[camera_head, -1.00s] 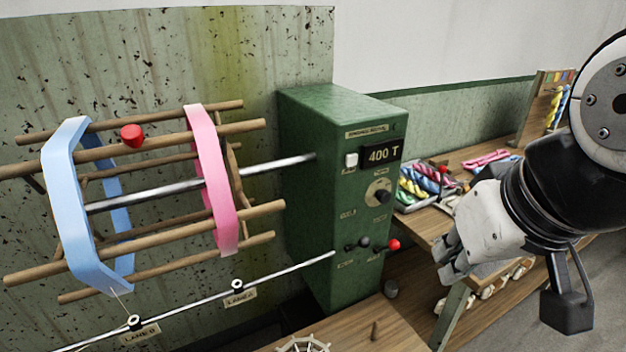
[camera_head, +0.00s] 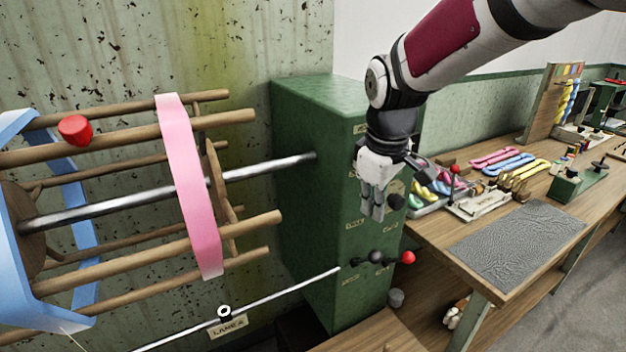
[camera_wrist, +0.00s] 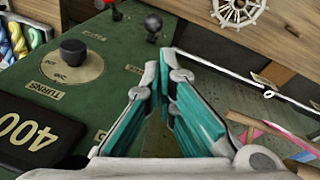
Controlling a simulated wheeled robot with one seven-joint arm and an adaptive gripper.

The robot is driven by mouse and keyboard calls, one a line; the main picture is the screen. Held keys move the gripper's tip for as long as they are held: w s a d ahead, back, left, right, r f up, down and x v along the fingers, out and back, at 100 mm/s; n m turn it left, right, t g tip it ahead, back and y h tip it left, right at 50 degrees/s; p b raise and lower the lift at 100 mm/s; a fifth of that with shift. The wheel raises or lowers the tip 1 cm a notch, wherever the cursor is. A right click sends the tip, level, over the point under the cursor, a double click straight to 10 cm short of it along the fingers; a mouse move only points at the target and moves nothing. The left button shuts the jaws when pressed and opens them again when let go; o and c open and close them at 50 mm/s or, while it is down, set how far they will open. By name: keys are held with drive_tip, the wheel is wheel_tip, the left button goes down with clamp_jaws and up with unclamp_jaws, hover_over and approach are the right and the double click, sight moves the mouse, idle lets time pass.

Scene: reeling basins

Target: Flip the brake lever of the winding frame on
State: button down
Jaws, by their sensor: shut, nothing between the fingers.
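The winding frame's green control box (camera_head: 310,150) stands in the middle of the head view. Low on its front are a lever with a red ball (camera_head: 407,257) and a dark ball-ended lever (camera_head: 376,256). I cannot read which is the brake lever. In the wrist view the red ball (camera_wrist: 116,14) is at the top edge and the dark ball (camera_wrist: 153,22) just right of it, both beyond the fingertips. My gripper (camera_head: 373,214) is shut and empty, pointing down in front of the box, above the levers and apart from them. It hides the display in the head view.
The wooden reel (camera_head: 140,252) with pink (camera_head: 190,185) and blue bands is at left. A black dial (camera_wrist: 73,52) is on the box. A workbench (camera_head: 430,232) with skeins and a grey mat (camera_head: 515,245) is at right. A thin rod (camera_head: 270,300) runs below the reel.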

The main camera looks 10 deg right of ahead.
drive_tip(key=shift+n, duration=0.5)
drive_tip(key=w+f, duration=0.1)
drive_tip(key=w, duration=0.1)
drive_tip(key=w+f, duration=0.1)
drive_tip(key=f, duration=0.1)
drive_tip(key=shift+w+a, duration=0.2)
drive_tip(key=shift+w, duration=0.15)
hover_over(366, 260)
drive_tip(key=a, duration=0.2)
drive_tip(key=s+x, duration=0.2)
drive_tip(key=x, duration=0.8)
drive_tip(key=shift+w+d, duration=0.1)
drive_tip(key=shift+w, duration=0.2)
